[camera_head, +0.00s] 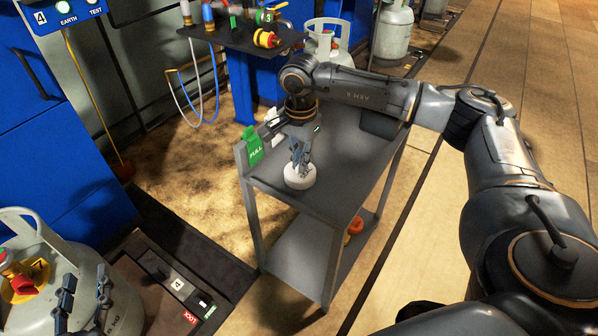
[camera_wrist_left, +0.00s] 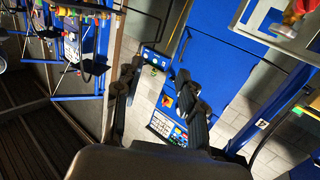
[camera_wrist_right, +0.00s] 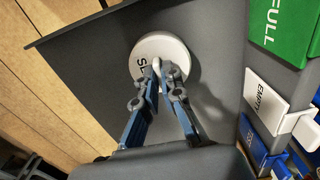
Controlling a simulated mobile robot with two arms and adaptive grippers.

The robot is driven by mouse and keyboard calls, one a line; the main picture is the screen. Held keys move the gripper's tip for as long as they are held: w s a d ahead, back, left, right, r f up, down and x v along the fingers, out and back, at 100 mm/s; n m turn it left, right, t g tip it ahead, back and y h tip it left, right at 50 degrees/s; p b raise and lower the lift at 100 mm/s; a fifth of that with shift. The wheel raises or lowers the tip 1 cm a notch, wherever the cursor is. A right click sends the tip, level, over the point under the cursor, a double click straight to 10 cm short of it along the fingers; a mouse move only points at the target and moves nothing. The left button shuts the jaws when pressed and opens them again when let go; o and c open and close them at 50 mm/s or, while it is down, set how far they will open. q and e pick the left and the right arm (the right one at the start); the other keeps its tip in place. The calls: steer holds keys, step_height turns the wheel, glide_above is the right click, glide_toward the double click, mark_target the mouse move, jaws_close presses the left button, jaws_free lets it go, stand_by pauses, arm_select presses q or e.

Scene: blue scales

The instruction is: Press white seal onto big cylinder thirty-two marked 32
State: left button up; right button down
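The white seal (camera_head: 300,177) is a round disc lying on the grey cart's top. In the right wrist view the seal (camera_wrist_right: 150,47) shows dark letters and a small raised knob. My right gripper (camera_head: 301,160) points down over it, with its fingertips (camera_wrist_right: 164,72) closed in on the knob. A big white gas cylinder (camera_head: 122,300) with a red and yellow valve stands at the lower left; its small marking is not readable as 32. My left gripper (camera_head: 84,298) is in front of this cylinder. In the left wrist view its fingers (camera_wrist_left: 158,80) are apart and empty.
The grey cart (camera_head: 335,190) carries a green FULL tag (camera_head: 252,146) and a white EMPTY tag (camera_wrist_right: 267,102) at its edge. A scale platform marked 4 (camera_head: 178,284) lies beside the cylinder. More cylinders (camera_head: 393,30) and a tool shelf (camera_head: 235,36) stand behind.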

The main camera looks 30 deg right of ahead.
steer(key=shift+r+p, duration=0.45)
steer(key=shift+r, duration=0.15)
steer(key=shift+r+p, duration=0.45)
steer(key=shift+r, duration=0.05)
steer(key=shift+r+p, duration=0.3)
steer(key=shift+r, duration=0.1)
arm_select(q)
steer(key=s+a+f+g+y, duration=0.2)
steer(key=s+a+f+g, duration=0.1)
steer(key=s+f+g, duration=0.5)
steer(key=shift+a+f+g+p, duration=0.3)
steer(key=shift+a+f+p, duration=0.1)
steer(key=shift+f, duration=1.5)
arm_select(e)
steer(key=shift+r, duration=0.5)
